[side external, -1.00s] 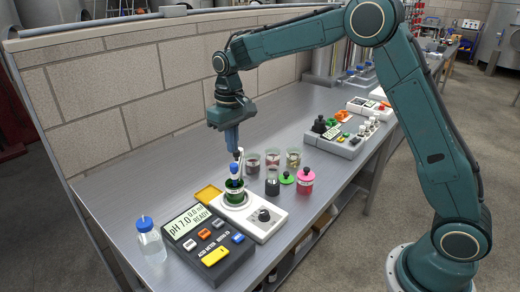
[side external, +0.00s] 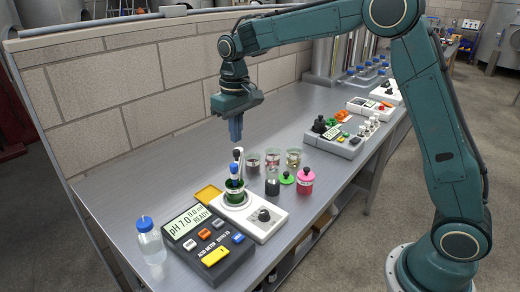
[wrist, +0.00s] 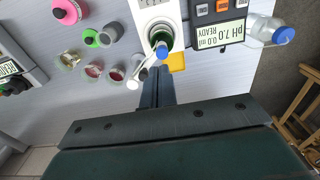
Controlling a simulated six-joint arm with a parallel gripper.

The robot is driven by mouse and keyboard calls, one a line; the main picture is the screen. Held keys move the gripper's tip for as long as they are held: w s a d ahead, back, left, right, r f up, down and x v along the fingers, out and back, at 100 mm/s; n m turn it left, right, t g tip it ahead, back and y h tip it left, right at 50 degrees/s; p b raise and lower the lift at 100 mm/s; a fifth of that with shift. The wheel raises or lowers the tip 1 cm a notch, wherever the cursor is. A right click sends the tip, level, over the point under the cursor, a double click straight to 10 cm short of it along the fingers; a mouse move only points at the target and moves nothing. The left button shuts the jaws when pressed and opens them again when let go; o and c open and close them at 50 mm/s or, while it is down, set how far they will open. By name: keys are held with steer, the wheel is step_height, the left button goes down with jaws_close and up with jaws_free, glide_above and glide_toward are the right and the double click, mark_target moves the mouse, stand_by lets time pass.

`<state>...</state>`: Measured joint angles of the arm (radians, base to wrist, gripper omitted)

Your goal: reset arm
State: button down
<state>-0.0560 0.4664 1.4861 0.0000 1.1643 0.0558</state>
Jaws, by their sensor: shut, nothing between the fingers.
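My gripper (side external: 236,136) is shut and empty. It hangs pointing down above the bench, over the stirrer area and clear of everything below. In the wrist view its closed fingers (wrist: 157,88) show just below the probe. The white stirrer (side external: 264,222) carries a beaker of green liquid (side external: 233,196). A blue-capped probe (side external: 235,174) stands in the beaker, next to a pale holder arm.
The pH meter (side external: 209,247) reads 7.0, READY. A blue-capped bottle (side external: 150,246) stands to its left. A yellow tray (side external: 208,194), a pink bottle (side external: 305,182), a dark vial (side external: 272,187) and small beakers (side external: 293,159) surround the stirrer. The bench's back left is clear.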

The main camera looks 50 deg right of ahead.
steer(key=s+d+r+t, duration=0.1)
steer(key=s+r, duration=0.5)
steer(key=s, duration=0.2)
steer(key=s+d+t, duration=0.1)
steer(key=s+t, duration=0.3)
steer(key=s, duration=1.9)
steer(key=shift+s+d, duration=0.4)
